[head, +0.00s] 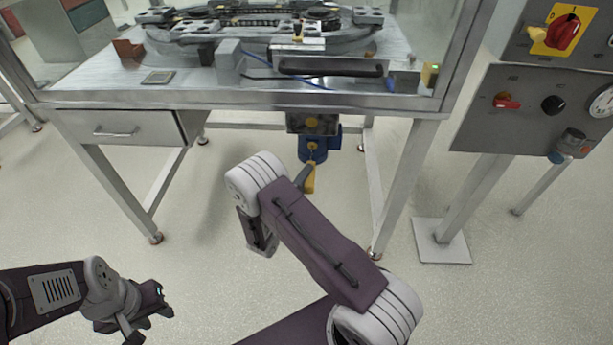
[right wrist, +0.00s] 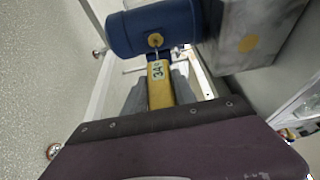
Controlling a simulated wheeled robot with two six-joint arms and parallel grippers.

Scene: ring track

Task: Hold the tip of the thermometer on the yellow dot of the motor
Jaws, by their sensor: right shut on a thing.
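The blue motor (head: 313,152) hangs under the table, with a grey box (right wrist: 262,28) beside it. In the right wrist view the motor (right wrist: 125,32) has a yellow dot (right wrist: 155,40) on its side. Another yellow dot (right wrist: 249,43) is on the grey box. My right gripper (right wrist: 160,98) is shut on the yellow thermometer (right wrist: 159,88), whose display reads about 34. Its thin metal tip points at the motor's dot and overlaps its lower edge in the picture; I cannot tell whether it touches. My left gripper (head: 150,321) is open and empty, low at the left.
The table (head: 245,98) has metal legs on both sides of the motor and a drawer (head: 118,129) at the left. The ring track (head: 262,32) is on top. A control panel (head: 530,110) stands at the right. The floor in front is clear.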

